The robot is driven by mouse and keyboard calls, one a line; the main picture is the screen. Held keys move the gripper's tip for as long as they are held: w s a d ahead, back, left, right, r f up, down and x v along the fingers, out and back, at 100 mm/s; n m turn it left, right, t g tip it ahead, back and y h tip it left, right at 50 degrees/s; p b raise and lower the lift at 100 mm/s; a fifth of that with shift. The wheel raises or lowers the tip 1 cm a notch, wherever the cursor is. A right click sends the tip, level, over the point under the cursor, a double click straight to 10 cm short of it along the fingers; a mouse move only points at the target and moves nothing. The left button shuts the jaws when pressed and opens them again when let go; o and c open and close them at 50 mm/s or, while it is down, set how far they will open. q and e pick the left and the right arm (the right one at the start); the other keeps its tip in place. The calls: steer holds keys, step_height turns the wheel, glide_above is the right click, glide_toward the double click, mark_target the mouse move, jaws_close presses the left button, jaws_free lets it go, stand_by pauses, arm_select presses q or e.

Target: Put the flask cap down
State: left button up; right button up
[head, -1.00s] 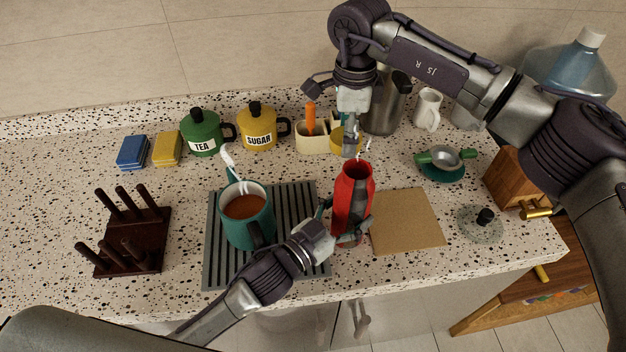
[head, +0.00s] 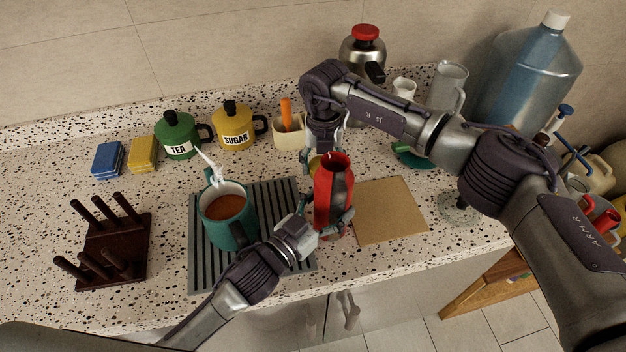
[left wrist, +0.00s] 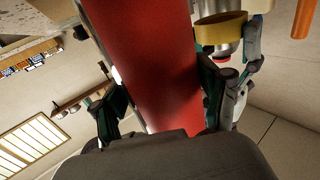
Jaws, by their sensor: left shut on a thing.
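The red flask (head: 334,190) stands upright with an open top, between the ribbed mat and the brown board. My left gripper (head: 324,226) is shut around its lower body. In the left wrist view the flask's red side (left wrist: 150,65) fills the space between my left fingers. My right gripper (head: 322,150) points down just behind the flask's top, and its fingertips are largely hidden.
A teal mug (head: 228,215) of brown drink stands on the ribbed mat (head: 267,205). The brown board (head: 392,212) is bare. A cream holder (head: 289,135), tea pot (head: 180,140) and sugar pot (head: 236,128) line the back. A dark rack (head: 110,245) stands left.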

step_height(320, 180, down, 7)
stand_by(0.3)
steer(key=shift+f, duration=0.15)
steer(key=o, duration=1.1)
step_height(320, 180, up, 12)
steer(key=shift+r, duration=0.2)
arm_select(q)
steer(key=o, duration=1.6)
steer(key=shift+c, duration=0.2)
